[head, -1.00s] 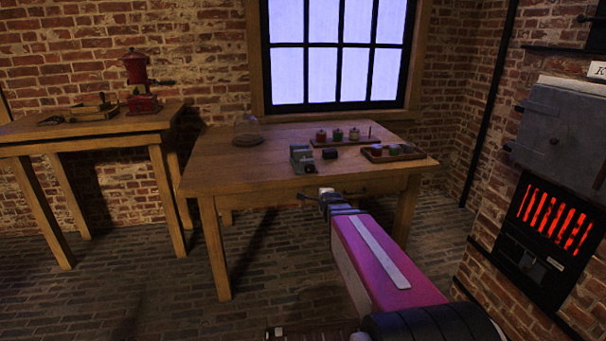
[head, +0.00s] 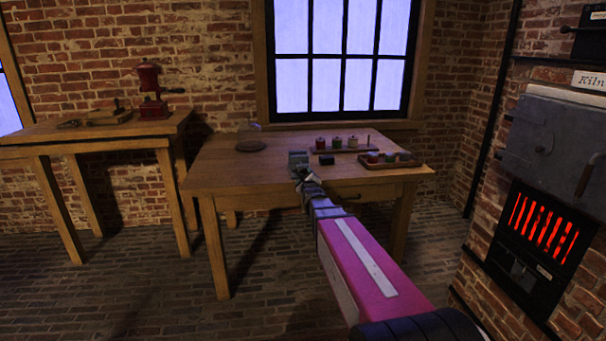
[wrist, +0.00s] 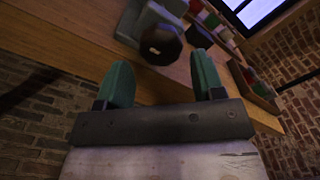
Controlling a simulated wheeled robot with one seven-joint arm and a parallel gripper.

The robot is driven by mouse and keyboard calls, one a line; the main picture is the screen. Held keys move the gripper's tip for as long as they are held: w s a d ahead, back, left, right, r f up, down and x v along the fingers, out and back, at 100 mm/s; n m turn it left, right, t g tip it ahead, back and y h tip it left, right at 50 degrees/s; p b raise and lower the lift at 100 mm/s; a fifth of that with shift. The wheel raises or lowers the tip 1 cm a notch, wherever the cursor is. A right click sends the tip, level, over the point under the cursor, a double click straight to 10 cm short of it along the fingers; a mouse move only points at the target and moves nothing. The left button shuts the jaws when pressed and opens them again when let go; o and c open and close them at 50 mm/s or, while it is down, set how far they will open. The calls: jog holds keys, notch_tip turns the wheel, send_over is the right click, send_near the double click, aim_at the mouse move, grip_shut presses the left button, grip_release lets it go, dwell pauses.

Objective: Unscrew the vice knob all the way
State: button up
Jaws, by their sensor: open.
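The grey-green vice (head: 298,158) stands near the front edge of the wooden table, and my gripper partly hides it in the head view. In the wrist view its body (wrist: 132,18) is at the top. Its dark round knob (wrist: 160,47) faces the camera, with a paler centre. My gripper (head: 303,177) is in front of the vice. In the wrist view my gripper (wrist: 158,66) is open and empty, with green fingers spread wide. The knob shows ahead, between and just beyond the fingertips. I see no contact, and the exact gap is hard to tell.
The wooden table (head: 225,170) also bears a small black block (head: 326,160), a tray of coloured jars (head: 392,163), another row of jars (head: 337,142) and a glass dome (head: 250,140). A kiln (head: 545,235) glows at right. The table's left front is clear.

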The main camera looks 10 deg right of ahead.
aim_at(304, 174)
jog(key=w, duration=0.6)
jog(key=shift+w, duration=0.15)
jog(key=c, duration=0.7)
jog(key=shift+o, duration=0.3)
